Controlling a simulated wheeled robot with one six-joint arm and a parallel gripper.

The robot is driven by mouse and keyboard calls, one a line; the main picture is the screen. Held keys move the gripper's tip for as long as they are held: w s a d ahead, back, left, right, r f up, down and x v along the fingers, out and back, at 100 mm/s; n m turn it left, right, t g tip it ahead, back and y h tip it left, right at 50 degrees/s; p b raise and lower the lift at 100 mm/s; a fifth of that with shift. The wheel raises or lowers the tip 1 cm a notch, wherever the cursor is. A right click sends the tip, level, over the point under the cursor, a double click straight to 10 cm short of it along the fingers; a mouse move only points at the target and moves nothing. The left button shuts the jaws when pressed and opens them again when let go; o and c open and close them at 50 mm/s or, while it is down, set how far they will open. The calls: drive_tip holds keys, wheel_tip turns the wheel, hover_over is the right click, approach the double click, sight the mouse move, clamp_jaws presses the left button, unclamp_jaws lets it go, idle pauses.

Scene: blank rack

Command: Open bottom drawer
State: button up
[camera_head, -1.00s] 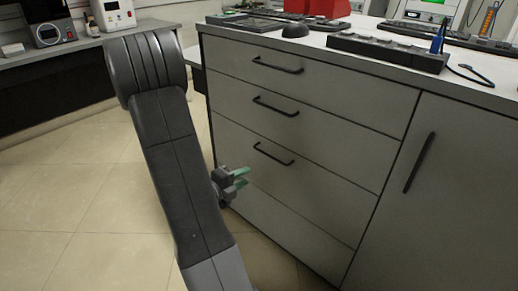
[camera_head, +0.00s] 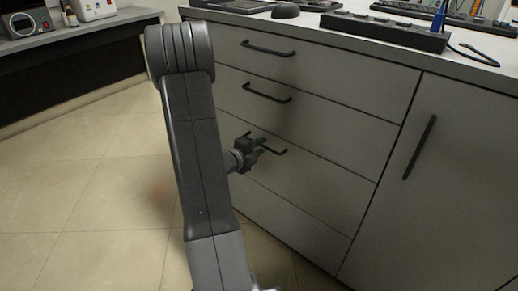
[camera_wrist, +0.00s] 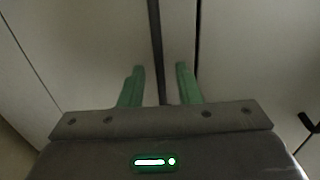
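The grey cabinet's third drawer from the top (camera_head: 330,178) is closed, with a dark bar handle (camera_head: 280,151). This is the lowest handle I can see. My gripper (camera_head: 261,146) is at this handle, by its left part, partly behind my arm. In the wrist view, my two green fingers (camera_wrist: 160,68) are apart. The dark handle bar (camera_wrist: 156,40) runs between them, with gaps on both sides. I cannot tell how deep the bar sits between the fingers. A lower front panel (camera_head: 290,220) shows no handle; my arm hides part of it.
Two closed drawers with handles (camera_head: 267,49) (camera_head: 267,93) are above. A cabinet door with a vertical handle (camera_head: 420,147) is at the right. A power strip (camera_head: 385,31) lies on the worktop. The tiled floor (camera_head: 95,190) at the left is clear.

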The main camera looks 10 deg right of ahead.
drive_tip(key=shift+w+d, duration=0.1)
clamp_jaws()
